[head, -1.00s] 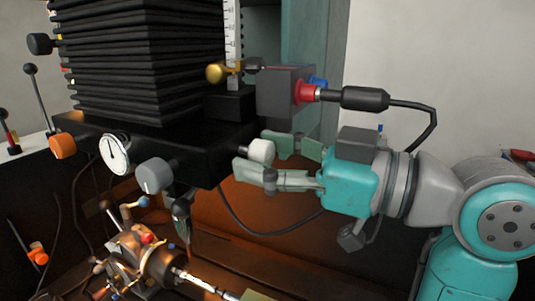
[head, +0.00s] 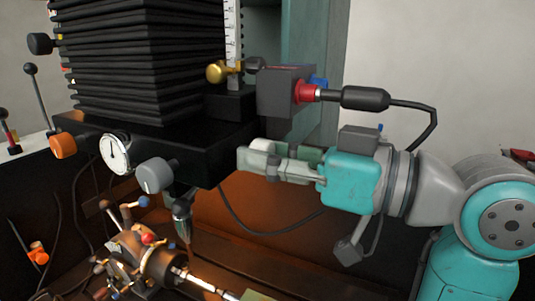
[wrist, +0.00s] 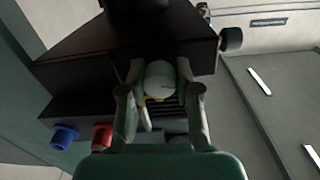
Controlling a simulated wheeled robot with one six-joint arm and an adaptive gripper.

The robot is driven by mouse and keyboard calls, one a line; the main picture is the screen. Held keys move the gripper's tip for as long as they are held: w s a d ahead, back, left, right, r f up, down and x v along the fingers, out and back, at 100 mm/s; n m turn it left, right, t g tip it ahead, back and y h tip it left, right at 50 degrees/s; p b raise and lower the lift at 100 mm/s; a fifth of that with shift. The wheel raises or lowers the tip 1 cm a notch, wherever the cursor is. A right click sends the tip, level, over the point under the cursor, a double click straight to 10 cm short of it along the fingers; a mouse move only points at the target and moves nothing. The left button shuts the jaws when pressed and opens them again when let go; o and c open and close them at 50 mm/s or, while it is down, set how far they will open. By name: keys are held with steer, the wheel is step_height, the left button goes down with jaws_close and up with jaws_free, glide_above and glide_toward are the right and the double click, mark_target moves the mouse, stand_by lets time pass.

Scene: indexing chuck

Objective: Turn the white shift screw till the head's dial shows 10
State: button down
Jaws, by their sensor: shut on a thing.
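The white shift screw (head: 264,145) is a round white knob on the right side of the black machine head (head: 190,150). My gripper (head: 263,158) is shut on it, its fingers on either side and partly hiding it in the head view. In the wrist view the white knob (wrist: 160,78) sits between the two fingers (wrist: 160,95). The head's dial (head: 115,153) is a white round gauge with a dark needle on the front face. The needle points near the top; its numbers are too small to read.
A grey knob (head: 155,175) and an orange knob (head: 63,145) flank the dial. A box with a red plug (head: 304,92) and a black cable (head: 365,98) is above my gripper. The spindle and chuck (head: 160,262) are below.

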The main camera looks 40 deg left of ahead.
steer(key=shift+m, duration=2)
steer(key=c, duration=0.8)
jaws_free()
steer(key=shift+d, duration=0.1)
steer(key=v, duration=1.2)
steer(key=shift+r, duration=0.1)
